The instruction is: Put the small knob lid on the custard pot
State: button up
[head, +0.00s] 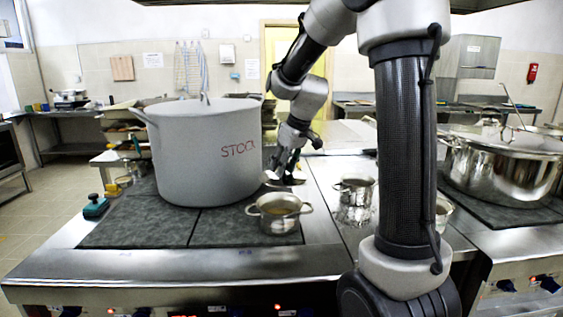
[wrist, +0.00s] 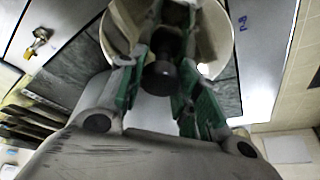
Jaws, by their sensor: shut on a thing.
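My gripper (head: 288,172) is right of the big grey pot, behind and slightly above a small two-handled steel pot. In the wrist view its green-padded fingers (wrist: 158,85) are shut on the dark knob (wrist: 162,76) of the small lid. The lid (wrist: 116,38) shows as a pale disc beyond the fingers; in the head view its shiny edge (head: 273,180) is under the gripper. The small steel pot (head: 280,222) stands uncovered on the dark hob with yellowish-brown contents, likely the custard pot; no label is readable.
The tall grey pot (head: 205,160) marked "STOCK" stands close left of my gripper. Another small steel pot (head: 354,203) stands to the right. A large lidded steel pot (head: 503,170) is at far right. A green-handled object (head: 95,207) lies at the left.

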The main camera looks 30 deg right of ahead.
aim_at(279, 186)
jog(key=shift+s+a+f, duration=0.1)
jog(key=shift+a+f, duration=0.1)
jog(key=shift+a, duration=0.6)
jog(key=shift+d+f, duration=0.1)
jog(key=shift+f, duration=3.05)
jog(key=shift+f, duration=0.55)
jog(key=o, duration=1.2)
jog(key=shift+c, duration=0.2)
